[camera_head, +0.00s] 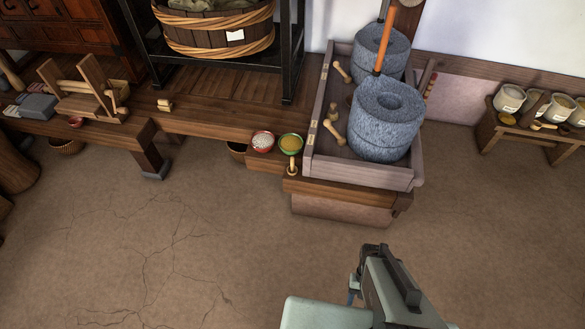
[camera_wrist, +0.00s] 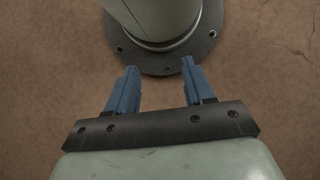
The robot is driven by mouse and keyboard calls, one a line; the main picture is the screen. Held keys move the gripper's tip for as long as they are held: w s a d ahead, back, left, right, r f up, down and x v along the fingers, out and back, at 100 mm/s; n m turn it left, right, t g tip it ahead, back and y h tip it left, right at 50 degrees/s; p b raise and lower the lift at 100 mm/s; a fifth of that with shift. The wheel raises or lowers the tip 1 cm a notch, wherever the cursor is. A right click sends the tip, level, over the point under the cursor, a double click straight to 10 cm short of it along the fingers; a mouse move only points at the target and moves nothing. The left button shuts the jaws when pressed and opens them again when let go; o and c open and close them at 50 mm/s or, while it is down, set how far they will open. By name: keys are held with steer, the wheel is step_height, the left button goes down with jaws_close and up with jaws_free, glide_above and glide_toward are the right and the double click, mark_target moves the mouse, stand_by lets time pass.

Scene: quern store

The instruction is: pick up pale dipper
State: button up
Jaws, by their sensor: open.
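A small pale wooden piece (camera_head: 292,167), which looks like the pale dipper, is at the front edge of the low wooden bench, just below a green bowl (camera_head: 291,143). It is too small to tell its exact shape. My gripper (camera_wrist: 160,68) shows two blue fingers spread apart with nothing between them, over bare floor and my own base. In the head view my gripper (camera_head: 353,294) is at the lower middle, well in front of the bench and apart from the pale piece. The pale piece is not in the wrist view.
A red bowl (camera_head: 263,141) stands left of the green bowl. A wooden trough (camera_head: 318,100) holds two grey stone querns (camera_head: 385,118) and pale wooden tools (camera_head: 333,133). A side bench (camera_head: 490,130) with several jars is at right. The floor (camera_head: 200,245) in front is clear.

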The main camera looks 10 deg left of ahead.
steer(key=shift+a, duration=0.1)
step_height(320, 180, up, 21)
steer(key=n+t, duration=0.7)
steer(key=n, duration=0.5)
glide_above(293, 158)
steer(key=shift+n, duration=0.3)
step_height(293, 158, down, 14)
steer(key=shift+a+r, duration=0.1)
steer(key=shift+r, duration=0.1)
jaws_close()
